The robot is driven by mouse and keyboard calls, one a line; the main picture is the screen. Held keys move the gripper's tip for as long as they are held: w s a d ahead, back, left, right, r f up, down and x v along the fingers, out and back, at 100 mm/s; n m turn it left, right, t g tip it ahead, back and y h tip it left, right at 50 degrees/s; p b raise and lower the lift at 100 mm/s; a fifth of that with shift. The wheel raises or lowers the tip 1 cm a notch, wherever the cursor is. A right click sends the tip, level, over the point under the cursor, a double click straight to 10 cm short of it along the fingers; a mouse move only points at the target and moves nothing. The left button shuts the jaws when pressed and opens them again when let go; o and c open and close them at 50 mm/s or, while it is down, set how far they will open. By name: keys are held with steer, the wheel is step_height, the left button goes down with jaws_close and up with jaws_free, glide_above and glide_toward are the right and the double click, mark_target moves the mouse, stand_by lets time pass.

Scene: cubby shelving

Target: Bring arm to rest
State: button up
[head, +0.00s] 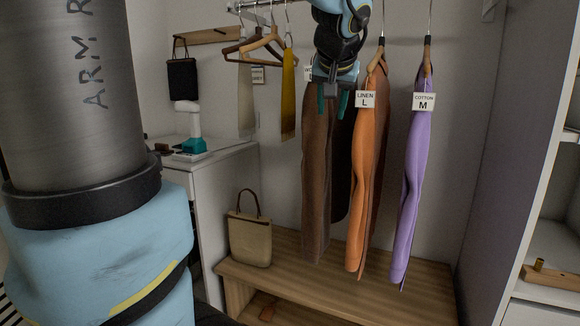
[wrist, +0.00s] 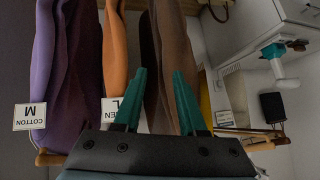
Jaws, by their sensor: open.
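My gripper (head: 333,100) is open and empty, with its two teal fingers pointing down in front of the brown garment (head: 316,190). In the wrist view the fingers (wrist: 156,102) stand apart with nothing between them. The brown garment is behind them there, and I cannot tell whether they touch it. The orange garment (head: 360,190), tagged LINEN L, hangs just right of the gripper. The purple garment (head: 413,180), tagged COTTON M, hangs further right. Part of the brown garment's tag is hidden behind the gripper.
A wooden bench (head: 330,290) stands below the garments, with a tan bag (head: 249,240) at its left. A white cabinet (head: 205,170) is at left, and shelving (head: 545,215) is at right.

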steer(key=s+a+f+n+g+p, duration=0.1)
steer(key=s+a+f+g, duration=0.1)
steer(key=s+a+f, duration=0.2)
steer(key=s+a+f+n+g+p, duration=0.1)
steer(key=s+a+f+g, duration=0.2)
steer(key=f, duration=0.8)
steer(key=s+a+f+g+p, duration=0.2)
steer(key=s+a+f, duration=0.4)
steer(key=a+f, duration=0.2)
steer(key=shift+s+a+n+y, duration=0.3)
steer(key=shift+s+a+n, duration=0.05)
steer(key=shift+n, duration=0.05)
steer(key=shift+f, duration=0.1)
